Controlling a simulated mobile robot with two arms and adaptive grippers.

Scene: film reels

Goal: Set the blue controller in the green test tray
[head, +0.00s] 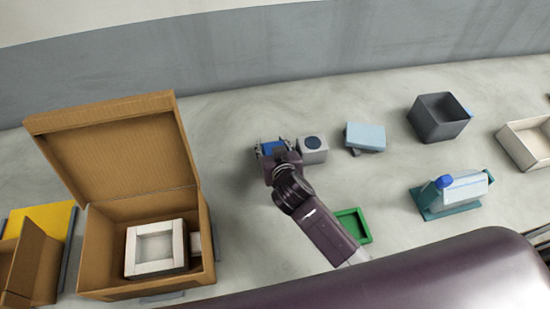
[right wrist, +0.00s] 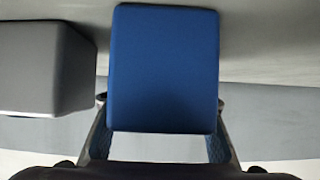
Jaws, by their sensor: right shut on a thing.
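The blue controller (right wrist: 163,68) fills the middle of the right wrist view, between the two fingers of my right gripper (right wrist: 160,125). In the head view only part of the blue controller (head: 270,148) shows past my right gripper (head: 272,154), which is shut on it. I cannot tell whether the controller touches the surface. The green test tray (head: 366,238) lies below and right of the gripper, partly hidden behind my right arm. The part of it that shows is empty. My left gripper is in neither view.
A grey box with a dark round top (head: 312,157) stands close beside the controller. A light-blue block (head: 366,138), a dark open bin (head: 440,130), a teal-based device (head: 455,195) and a white tray (head: 520,150) lie to the right. An open cardboard box (head: 95,265) stands left.

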